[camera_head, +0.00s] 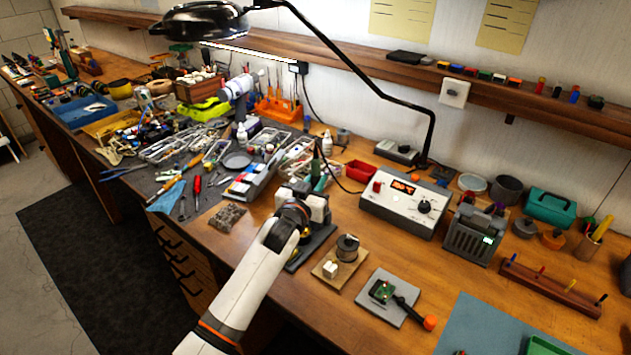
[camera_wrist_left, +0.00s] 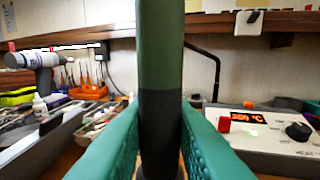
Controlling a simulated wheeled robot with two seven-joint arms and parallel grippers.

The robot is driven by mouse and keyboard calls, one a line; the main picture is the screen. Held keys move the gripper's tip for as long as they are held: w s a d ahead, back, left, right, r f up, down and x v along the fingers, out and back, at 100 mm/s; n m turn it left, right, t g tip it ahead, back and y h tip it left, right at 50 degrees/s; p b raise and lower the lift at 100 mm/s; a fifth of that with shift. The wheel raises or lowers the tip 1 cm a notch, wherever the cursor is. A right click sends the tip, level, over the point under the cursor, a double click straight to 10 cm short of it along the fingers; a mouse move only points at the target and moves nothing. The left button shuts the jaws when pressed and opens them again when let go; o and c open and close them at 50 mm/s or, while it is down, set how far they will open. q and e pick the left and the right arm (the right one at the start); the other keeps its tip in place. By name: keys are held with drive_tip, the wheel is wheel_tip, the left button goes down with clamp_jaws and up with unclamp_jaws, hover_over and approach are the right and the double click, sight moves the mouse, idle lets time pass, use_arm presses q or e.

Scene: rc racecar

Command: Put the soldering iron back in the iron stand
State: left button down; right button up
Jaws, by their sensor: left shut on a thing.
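My left gripper (camera_head: 319,182) reaches over the middle of the bench, its wrist facing away from me. In the left wrist view its two green fingers are shut on the soldering iron (camera_wrist_left: 161,60), a thick upright cylinder, dark green above and black below. The iron's tip is out of that view. In the head view the iron is small and mostly hidden by my wrist. A dark flat base (camera_head: 318,243), perhaps the iron stand's, shows beneath my wrist; my arm hides the rest, so I cannot tell how the iron sits to it.
The white soldering station (camera_head: 400,206) with a lit red display stands right of my gripper. A solder spool (camera_head: 347,247) on a wooden block and a circuit board on a grey pad (camera_head: 393,297) lie in front. Tool trays crowd the left. A black lamp arm (camera_head: 432,130) hangs behind.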

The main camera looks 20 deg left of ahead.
use_arm(q)
drive_tip(key=shift+f, duration=0.3)
drive_tip(key=c, duration=0.8)
unclamp_jaws()
drive_tip(key=shift+s+r, duration=0.1)
drive_tip(key=shift+s+r+p, duration=0.15)
drive_tip(key=shift+s+p, duration=0.25)
drive_tip(key=shift+p, duration=0.1)
drive_tip(key=shift+s+a+r+p, duration=0.1)
drive_tip(key=shift+s+r+p, duration=0.15)
drive_tip(key=shift+s+p, duration=0.45)
drive_tip(key=shift+s+a+r+p, duration=0.1)
drive_tip(key=shift+s+r+p, duration=0.1)
drive_tip(key=shift+s+p, duration=0.45)
drive_tip(key=s+p, duration=0.1)
drive_tip(key=s, duration=0.2)
drive_tip(key=shift+s+a+r+p, duration=0.1)
drive_tip(key=shift+s+r+p, duration=0.1)
drive_tip(key=shift+r+p, duration=0.2)
